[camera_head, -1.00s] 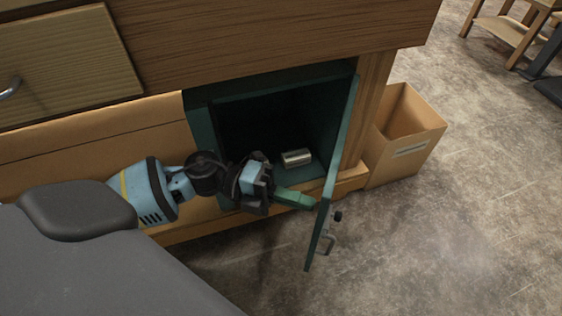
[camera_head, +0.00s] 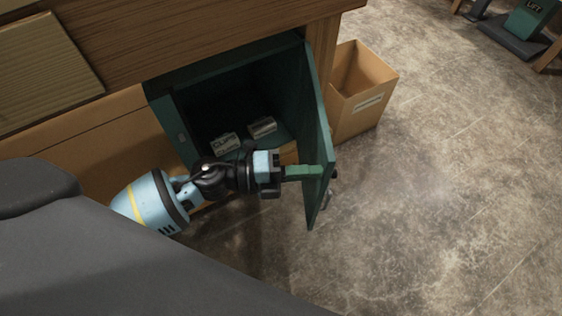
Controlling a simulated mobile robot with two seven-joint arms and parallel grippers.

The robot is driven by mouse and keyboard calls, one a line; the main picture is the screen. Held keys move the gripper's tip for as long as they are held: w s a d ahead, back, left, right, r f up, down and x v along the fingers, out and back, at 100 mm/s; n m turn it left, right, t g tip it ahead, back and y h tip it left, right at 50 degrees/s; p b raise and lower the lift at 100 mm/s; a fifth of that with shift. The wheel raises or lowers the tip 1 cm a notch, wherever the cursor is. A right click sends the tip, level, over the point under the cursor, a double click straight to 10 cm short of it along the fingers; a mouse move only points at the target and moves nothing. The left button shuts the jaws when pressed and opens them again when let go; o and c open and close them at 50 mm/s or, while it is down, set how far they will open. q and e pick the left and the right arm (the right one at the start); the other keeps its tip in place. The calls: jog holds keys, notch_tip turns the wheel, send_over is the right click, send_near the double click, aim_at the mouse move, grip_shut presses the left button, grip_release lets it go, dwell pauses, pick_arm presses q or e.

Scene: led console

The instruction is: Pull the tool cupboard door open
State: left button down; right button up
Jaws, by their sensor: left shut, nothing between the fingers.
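The tool cupboard (camera_head: 160,97) is a dark green box under the wooden bench. Its green door (camera_head: 318,135) stands wide open, hinged at the right, showing its inner face. The door handle (camera_head: 326,199) is on the outer face near the free edge. My left gripper (camera_head: 325,171) is shut and empty. Its green fingers reach to the inner face of the door and appear to touch it. Two small metallic tins, one at the left (camera_head: 224,143) and one at the right (camera_head: 262,127), stand inside the cupboard. My right gripper is out of view.
An open cardboard box (camera_head: 366,95) stands on the floor just right of the cupboard. The wooden bench (camera_head: 190,35) overhangs above. The concrete floor (camera_head: 430,200) in front and to the right is clear. A green and black lift device (camera_head: 525,30) is at the far right.

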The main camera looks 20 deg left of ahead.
pick_arm(q)
jog(key=w+d+n+t+y+p, duration=0.1)
jog(key=w+d+n+t+p, duration=0.1)
jog(key=w+d, duration=0.3)
jog(key=d, duration=0.4)
jog(key=shift+w+d+t+y+p, duration=0.3)
jog(key=shift+d+t+y, duration=0.05)
jog(key=shift+t+y, duration=0.05)
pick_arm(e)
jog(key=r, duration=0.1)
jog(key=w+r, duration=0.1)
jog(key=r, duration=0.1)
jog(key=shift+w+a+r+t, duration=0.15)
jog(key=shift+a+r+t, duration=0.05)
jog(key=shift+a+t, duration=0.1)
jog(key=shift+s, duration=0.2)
